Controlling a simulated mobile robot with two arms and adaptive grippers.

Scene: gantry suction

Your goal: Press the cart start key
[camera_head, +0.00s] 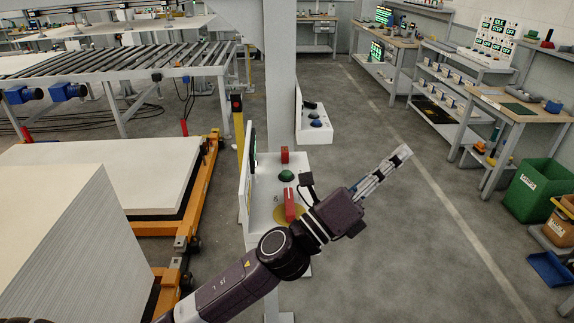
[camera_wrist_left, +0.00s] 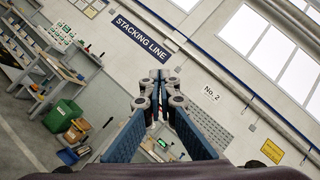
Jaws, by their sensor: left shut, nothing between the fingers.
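A white control console (camera_head: 262,192) stands at a grey column in the middle of the head view. On its top are a green round button (camera_head: 287,175), a red block (camera_head: 284,155) behind it and a longer red part (camera_head: 290,205) over a yellow disc. I cannot read which one is the cart start key. My left gripper (camera_head: 403,153) is shut and empty, held in the air to the right of the console and apart from it. Its closed fingers also show in the wrist view (camera_wrist_left: 159,76). My left forearm and wrist cover the console's lower front. My right gripper is not in view.
A second console (camera_head: 316,128) stands farther back. Large white board stacks (camera_head: 75,240) and an orange cart frame (camera_head: 200,195) lie at left. Workbenches (camera_head: 510,110) and a green bin (camera_head: 535,188) line the right. The aisle floor (camera_head: 430,230) is clear.

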